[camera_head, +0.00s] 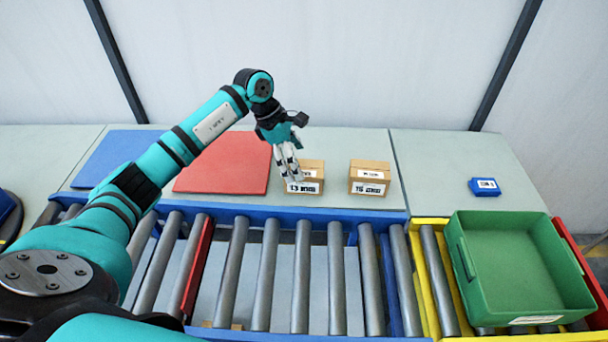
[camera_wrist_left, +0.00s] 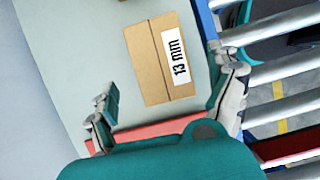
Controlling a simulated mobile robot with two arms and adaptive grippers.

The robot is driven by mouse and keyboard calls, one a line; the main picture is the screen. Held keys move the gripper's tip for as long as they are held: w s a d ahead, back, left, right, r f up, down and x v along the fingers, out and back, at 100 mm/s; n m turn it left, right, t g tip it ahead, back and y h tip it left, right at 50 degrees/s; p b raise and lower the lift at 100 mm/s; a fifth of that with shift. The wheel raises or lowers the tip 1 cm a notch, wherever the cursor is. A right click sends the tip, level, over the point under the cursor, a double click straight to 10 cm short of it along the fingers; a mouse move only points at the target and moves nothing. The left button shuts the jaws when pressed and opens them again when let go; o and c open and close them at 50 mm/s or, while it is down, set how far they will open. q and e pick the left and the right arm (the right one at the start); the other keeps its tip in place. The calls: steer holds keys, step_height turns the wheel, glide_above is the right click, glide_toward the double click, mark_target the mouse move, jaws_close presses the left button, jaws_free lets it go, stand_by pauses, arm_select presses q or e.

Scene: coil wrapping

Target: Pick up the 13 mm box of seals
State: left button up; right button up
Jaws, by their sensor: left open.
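The 13 mm box of seals (camera_head: 311,171) is a small brown carton with a white label, standing on the pale table behind the rollers. My left gripper (camera_head: 291,180) is over its left part in the head view and hides some of it. In the left wrist view the box (camera_wrist_left: 151,70) lies ahead of the fingertips, its "13 mm" label facing right. My left gripper (camera_wrist_left: 172,90) is open there, fingers spread wide, with nothing between them. Whether a finger touches the box cannot be told. My right gripper is not in view.
A similar carton (camera_head: 370,170), its label seemingly 15 or 16 mm, stands to the right. A red mat (camera_head: 225,165) and a blue mat (camera_head: 115,155) lie left. A roller conveyor (camera_head: 300,275) runs in front. A green bin (camera_head: 515,250) and a small blue box (camera_head: 486,188) are right.

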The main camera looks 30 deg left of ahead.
mark_target(302, 167)
arm_select(q)
steer(key=x, duration=0.2)
steer(key=p+x, duration=0.1)
steer(key=x, duration=0.1)
steer(key=shift+d+f, duration=0.2)
steer(key=shift+d, duration=0.1)
steer(key=shift+f, duration=0.25)
steer(key=shift+c, duration=0.5)
steer(key=c, duration=0.9)
steer(key=shift+w+r, duration=0.1)
steer(key=c, duration=0.8)
steer(key=shift+o, duration=0.2)
